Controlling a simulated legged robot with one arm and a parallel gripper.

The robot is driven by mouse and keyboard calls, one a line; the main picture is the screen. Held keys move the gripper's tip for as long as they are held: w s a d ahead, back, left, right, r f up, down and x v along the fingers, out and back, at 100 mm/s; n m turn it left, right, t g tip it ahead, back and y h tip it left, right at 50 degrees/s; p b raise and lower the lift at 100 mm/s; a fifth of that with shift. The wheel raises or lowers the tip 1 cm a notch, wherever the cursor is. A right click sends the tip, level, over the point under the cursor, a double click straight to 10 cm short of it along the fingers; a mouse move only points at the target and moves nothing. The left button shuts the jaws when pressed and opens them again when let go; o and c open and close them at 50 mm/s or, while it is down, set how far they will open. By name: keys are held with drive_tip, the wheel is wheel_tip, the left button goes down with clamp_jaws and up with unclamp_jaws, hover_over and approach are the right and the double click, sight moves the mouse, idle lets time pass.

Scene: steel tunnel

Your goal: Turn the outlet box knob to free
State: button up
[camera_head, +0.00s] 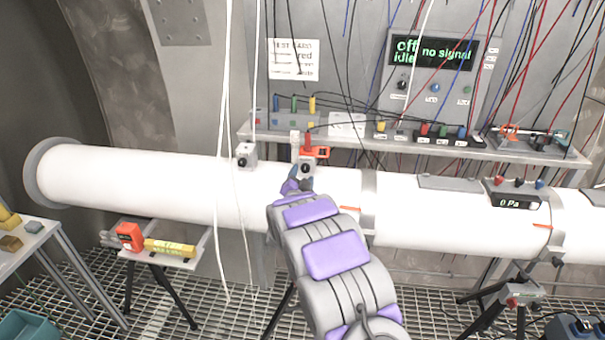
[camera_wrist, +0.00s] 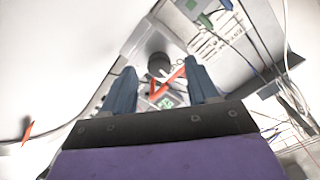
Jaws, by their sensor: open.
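A small grey box with a black knob (camera_head: 306,168) sits on top of the white pipe, just beyond my gripper (camera_head: 298,186). I cannot read which box it is. In the wrist view the round black knob (camera_wrist: 159,65) lies ahead, between the two dark fingers of my gripper (camera_wrist: 160,70). The fingers are apart, one on each side of it; whether they touch it I cannot tell. Red marks and a small green label (camera_wrist: 166,102) show just below the knob. My arm hides part of the pipe below the box.
A second grey box with a knob (camera_head: 246,155) stands on the white pipe (camera_head: 140,185) to the left. A shelf (camera_head: 355,142) with coloured plugs and hanging cables runs behind. A display (camera_head: 433,52) reads "off idle no signal". White cords hang left of my arm.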

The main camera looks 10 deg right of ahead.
sight(304, 170)
drive_tip(key=shift+d+x, duration=0.15)
drive_tip(key=shift+x, duration=0.6)
drive_tip(key=shift+d+x, duration=0.15)
drive_tip(key=shift+x, duration=0.6)
drive_tip(key=shift+s, duration=0.1)
drive_tip(key=shift+a, duration=0.15)
drive_tip(key=shift+c, duration=0.9)
drive_tip(key=c, duration=0.9)
drive_tip(key=shift+o, duration=0.2)
drive_tip(key=shift+r+p, duration=0.15)
drive_tip(key=shift+p, duration=0.25)
drive_tip(key=shift+n, duration=0.6)
